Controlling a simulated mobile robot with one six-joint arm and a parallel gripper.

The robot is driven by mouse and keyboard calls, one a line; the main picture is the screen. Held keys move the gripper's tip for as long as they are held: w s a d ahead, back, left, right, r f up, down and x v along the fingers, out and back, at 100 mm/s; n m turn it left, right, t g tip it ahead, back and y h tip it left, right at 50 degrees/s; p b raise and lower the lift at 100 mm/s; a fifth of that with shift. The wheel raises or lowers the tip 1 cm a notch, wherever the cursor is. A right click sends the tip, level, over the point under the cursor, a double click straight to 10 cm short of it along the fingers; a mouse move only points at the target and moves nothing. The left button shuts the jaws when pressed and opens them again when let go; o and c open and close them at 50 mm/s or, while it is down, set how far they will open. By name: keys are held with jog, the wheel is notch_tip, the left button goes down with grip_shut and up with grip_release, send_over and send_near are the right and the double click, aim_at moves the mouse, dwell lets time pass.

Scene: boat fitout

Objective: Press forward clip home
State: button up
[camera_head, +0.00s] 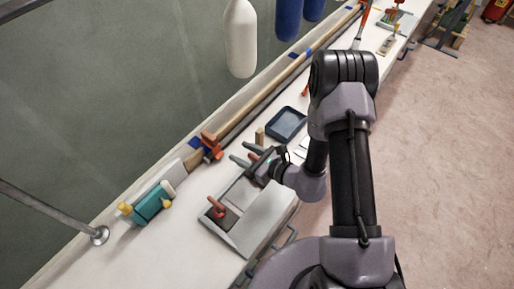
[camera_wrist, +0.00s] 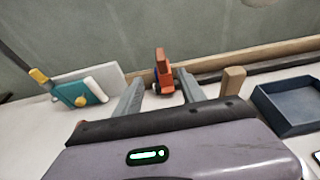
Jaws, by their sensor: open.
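An orange clip or clamp (camera_head: 211,146) sits at the near end of the long wooden strip (camera_head: 255,105), against the wall side of the bench. In the wrist view the orange clip (camera_wrist: 162,68) stands upright just beyond and between my fingers. I cannot tell whether it is fully seated. My gripper (camera_head: 239,151) is open and empty, its fingers pointing at the clip with a gap between. In the wrist view my gripper (camera_wrist: 158,84) shows two grey fingers spread apart. Another orange piece (camera_head: 305,89) shows farther along, partly hidden by my arm.
A grey tray (camera_head: 262,240) with a red-handled tool (camera_head: 217,207) lies below my gripper. A teal tool (camera_head: 152,203) is at left, near a metal post (camera_head: 62,212). A wooden block (camera_head: 260,136) and dark blue tray (camera_head: 285,124) stand right of the fingers. A white fender (camera_head: 240,40) hangs above.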

aim_at(209, 138)
jog(key=b+x, duration=0.3)
jog(key=x, duration=1.4)
jog(key=shift+w+a+f+b, duration=0.15)
jog(key=shift+a+b, duration=0.05)
jog(key=shift+b, duration=0.15)
grip_shut()
jog(key=c, duration=0.7)
grip_release()
jog(key=shift+c, duration=0.2)
grip_shut()
jog(key=shift+d+f, duration=0.1)
jog(key=shift+f, duration=0.1)
